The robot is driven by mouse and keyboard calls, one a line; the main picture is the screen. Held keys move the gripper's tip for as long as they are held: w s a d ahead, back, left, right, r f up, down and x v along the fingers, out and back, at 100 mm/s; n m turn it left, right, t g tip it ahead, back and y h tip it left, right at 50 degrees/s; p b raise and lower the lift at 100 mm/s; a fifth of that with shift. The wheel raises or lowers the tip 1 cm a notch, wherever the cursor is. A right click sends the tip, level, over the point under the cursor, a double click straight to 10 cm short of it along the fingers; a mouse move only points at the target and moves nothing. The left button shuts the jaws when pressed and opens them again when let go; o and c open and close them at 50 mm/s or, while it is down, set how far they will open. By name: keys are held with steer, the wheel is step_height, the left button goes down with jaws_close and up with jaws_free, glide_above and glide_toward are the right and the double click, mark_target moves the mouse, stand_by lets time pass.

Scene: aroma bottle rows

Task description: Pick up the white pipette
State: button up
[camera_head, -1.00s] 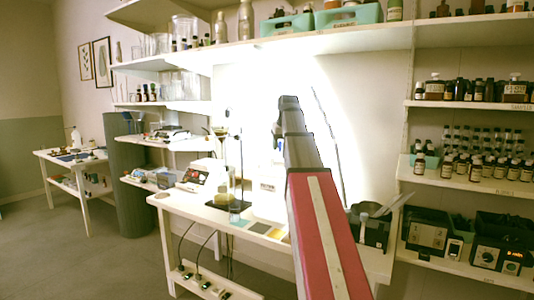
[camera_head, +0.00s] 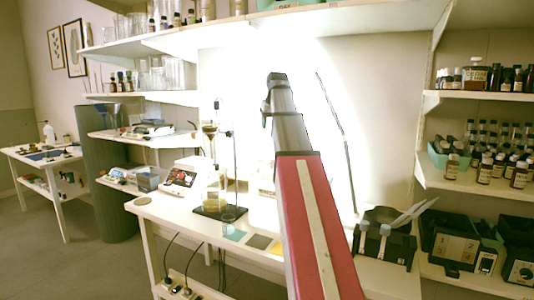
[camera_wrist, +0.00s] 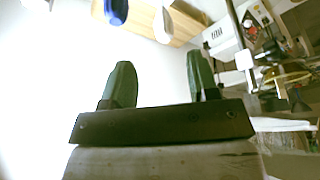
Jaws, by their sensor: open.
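My gripper (camera_wrist: 160,78) shows in the wrist view as two dark green fingers, spread apart with nothing between them. In the head view, my arm stretches forward over the bench and the fingers cannot be made out. A white, rounded piece (camera_wrist: 162,25), which may be the end of the white pipette, shows in the wrist view beyond the gap between the fingers, against a wooden block (camera_wrist: 180,25). A blue rounded piece (camera_wrist: 116,10) is to its left. Most of the white piece is cut off or unclear. I cannot pick out the pipette in the head view.
The white bench (camera_head: 185,222) carries a stand with glassware (camera_head: 212,165), a small beaker (camera_head: 229,219) and coloured squares (camera_head: 258,241). A dark box (camera_head: 385,243) stands at its right end. Shelves (camera_head: 490,188) with bottles and devices stand at right. A long shelf (camera_head: 300,45) runs above.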

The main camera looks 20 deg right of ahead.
mark_target(268, 139)
steer(key=shift+a+x, duration=0.15)
steer(key=shift+x, duration=1.85)
steer(key=shift+a+x, duration=0.1)
steer(key=shift+x, duration=1.9)
steer(key=shift+r, duration=0.1)
steer(key=c, duration=0.7)
